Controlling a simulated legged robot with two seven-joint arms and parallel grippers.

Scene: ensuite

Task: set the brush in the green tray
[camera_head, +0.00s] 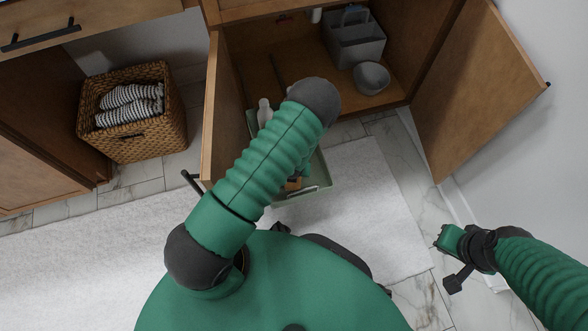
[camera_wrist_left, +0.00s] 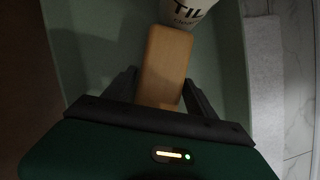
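A tan bit of the brush (camera_head: 293,184) shows beside my arm in the head view. My left gripper (camera_wrist_left: 160,76) is open, with its fingers on either side of the brush and a gap at the left finger.
A white bottle (camera_wrist_left: 187,12) with dark lettering stands at the far end of the brush. The cabinet holds a grey caddy (camera_head: 355,42) and a grey bowl (camera_head: 371,77). Its open doors (camera_head: 480,85) flank the tray. A wicker basket (camera_head: 140,145) holds striped towels at the left.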

